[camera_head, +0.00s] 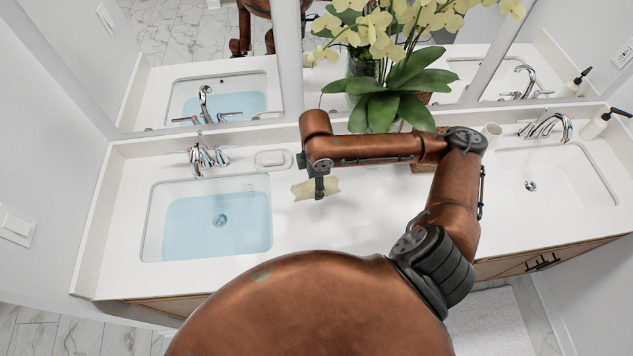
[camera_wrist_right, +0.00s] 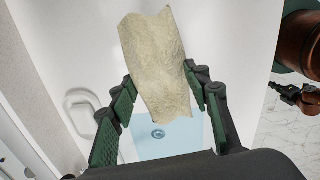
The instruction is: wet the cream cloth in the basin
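The cream cloth (camera_head: 302,190) is in my right gripper (camera_head: 320,192), over the counter to the right of the filled basin. In the right wrist view the cloth (camera_wrist_right: 155,60) sits between the two green-padded fingers of my right gripper (camera_wrist_right: 160,82), which press its sides; it looks raised off the counter. The basin (camera_head: 150,228) on the left holds blue water with a drain at the bottom. Its water (camera_wrist_right: 180,150) shows below the cloth in the wrist view.
A chrome faucet (camera_head: 200,156) stands behind the basin, with a soap dish (camera_head: 272,158) to its right. An orchid (camera_head: 392,100) stands behind my right arm, with a white cup (camera_head: 491,133) nearby. A second, empty basin (camera_head: 565,178) is at right. The front counter is clear.

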